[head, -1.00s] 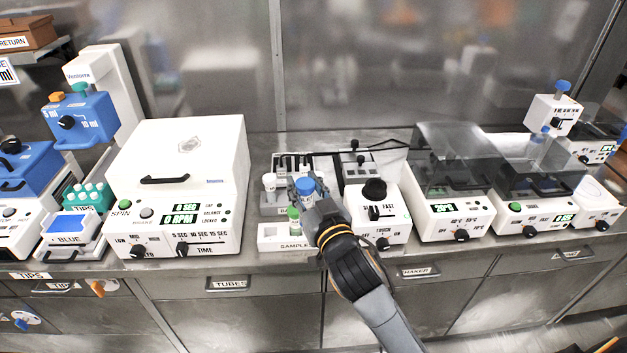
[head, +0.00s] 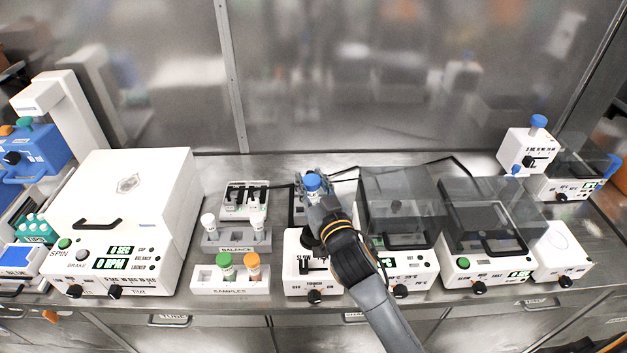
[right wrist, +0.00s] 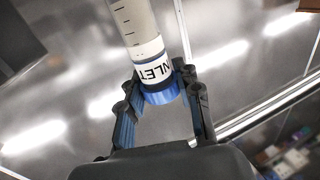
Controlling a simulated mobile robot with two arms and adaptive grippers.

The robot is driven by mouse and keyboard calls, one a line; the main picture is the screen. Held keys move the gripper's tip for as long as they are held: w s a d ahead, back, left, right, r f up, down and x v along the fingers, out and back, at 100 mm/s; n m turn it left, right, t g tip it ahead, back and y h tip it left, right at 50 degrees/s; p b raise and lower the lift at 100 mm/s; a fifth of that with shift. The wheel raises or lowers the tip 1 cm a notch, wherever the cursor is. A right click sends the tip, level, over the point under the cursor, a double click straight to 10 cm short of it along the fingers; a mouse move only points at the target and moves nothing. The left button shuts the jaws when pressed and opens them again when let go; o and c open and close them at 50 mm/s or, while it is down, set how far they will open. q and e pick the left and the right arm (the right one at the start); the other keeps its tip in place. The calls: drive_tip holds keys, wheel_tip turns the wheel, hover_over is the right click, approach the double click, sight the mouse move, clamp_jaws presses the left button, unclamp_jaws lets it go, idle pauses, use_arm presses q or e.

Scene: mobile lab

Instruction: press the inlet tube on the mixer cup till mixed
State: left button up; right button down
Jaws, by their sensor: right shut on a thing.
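My right gripper (head: 314,190) is shut on the blue-capped inlet tube (head: 313,183). The right wrist view shows its fingers (right wrist: 160,100) around the blue cap, with the clear graduated tube and part of its "INLET" label (right wrist: 154,70). In the head view the tube's body is hidden by my gripper and arm. The white mixer (head: 300,268) stands below and in front of the gripper in the picture. Its black cup (head: 306,240) shows only partly beside my wrist. The tube appears held above the bench, apart from the cup. My left gripper is not in view.
The samples rack (head: 205,282) holds a green-capped and an orange-capped tube, left of the mixer. A clear-lidded machine (head: 412,262) stands close right of the mixer. A large white centrifuge (head: 125,200) is at left.

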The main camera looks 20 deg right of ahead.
sight(313, 200)
drive_tip(key=shift+d, duration=0.15)
drive_tip(key=shift+d+f, duration=0.1)
drive_tip(key=shift+f, duration=0.2)
wheel_tip(313, 200, down, 3)
drive_tip(key=shift+r+b, duration=0.2)
drive_tip(key=shift+b, duration=0.95)
drive_tip(key=shift+f+b, duration=0.95)
drive_tip(key=shift+f, duration=0.5)
drive_tip(key=shift+f+b, duration=0.75)
drive_tip(key=shift+f, duration=0.7)
idle(3.3)
